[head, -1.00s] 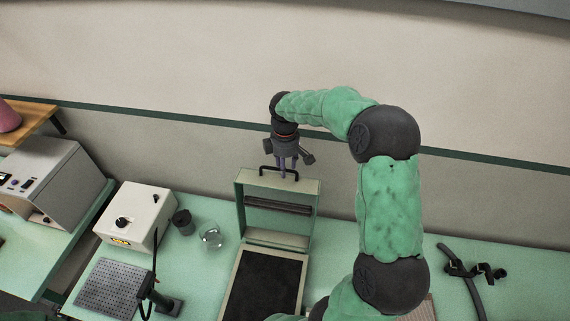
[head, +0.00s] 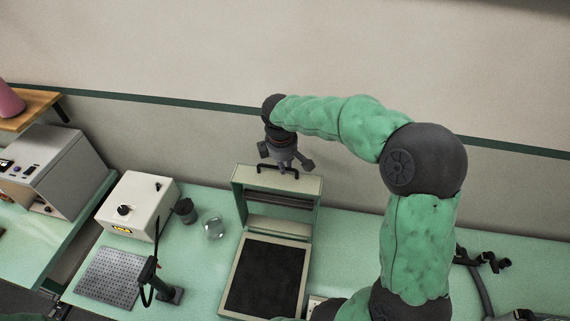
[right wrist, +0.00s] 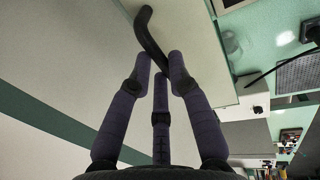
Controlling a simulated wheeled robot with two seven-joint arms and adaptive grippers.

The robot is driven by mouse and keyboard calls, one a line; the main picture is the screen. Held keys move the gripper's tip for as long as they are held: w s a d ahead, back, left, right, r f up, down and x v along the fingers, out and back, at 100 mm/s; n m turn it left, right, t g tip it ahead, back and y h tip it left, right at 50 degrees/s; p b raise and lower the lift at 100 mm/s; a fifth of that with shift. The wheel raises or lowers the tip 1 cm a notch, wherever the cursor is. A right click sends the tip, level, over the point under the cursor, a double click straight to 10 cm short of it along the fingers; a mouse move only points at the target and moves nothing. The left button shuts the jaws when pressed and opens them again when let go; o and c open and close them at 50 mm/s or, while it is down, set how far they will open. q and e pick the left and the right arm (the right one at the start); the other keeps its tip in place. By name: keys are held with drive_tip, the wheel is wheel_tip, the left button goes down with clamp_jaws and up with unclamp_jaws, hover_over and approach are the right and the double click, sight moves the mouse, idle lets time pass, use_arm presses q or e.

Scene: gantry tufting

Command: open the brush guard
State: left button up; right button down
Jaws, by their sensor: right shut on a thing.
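The brush guard (head: 260,183) is a pale green hinged frame with a black bar handle (head: 277,166) along its top edge. It stands raised at the back of a flat bed with a dark brush surface (head: 264,278). My right gripper (head: 284,165) reaches down to the handle from behind and above. In the right wrist view its dark fingers (right wrist: 160,62) close around the curved black handle (right wrist: 150,38), and the pale guard panel (right wrist: 200,40) lies beyond it. My left gripper is not in view.
Left of the bed are a clear glass (head: 213,229), a dark cup (head: 185,210), a white control box (head: 142,203), a perforated plate (head: 110,276) and a black stand (head: 168,294). A wall (head: 200,135) rises behind the bench. Black clamps (head: 484,260) lie at right.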

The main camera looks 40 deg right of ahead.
drive_tip(key=s+a, duration=0.1)
drive_tip(key=s+a+b, duration=0.1)
drive_tip(key=a, duration=0.1)
drive_tip(key=shift+s+a, duration=0.3)
drive_tip(key=shift+s, duration=0.1)
drive_tip(key=c, duration=1.2)
unclamp_jaws()
drive_tip(key=shift+s+a, duration=0.1)
drive_tip(key=shift+a, duration=0.05)
drive_tip(key=shift+o, duration=0.2)
drive_tip(key=v, duration=1.2)
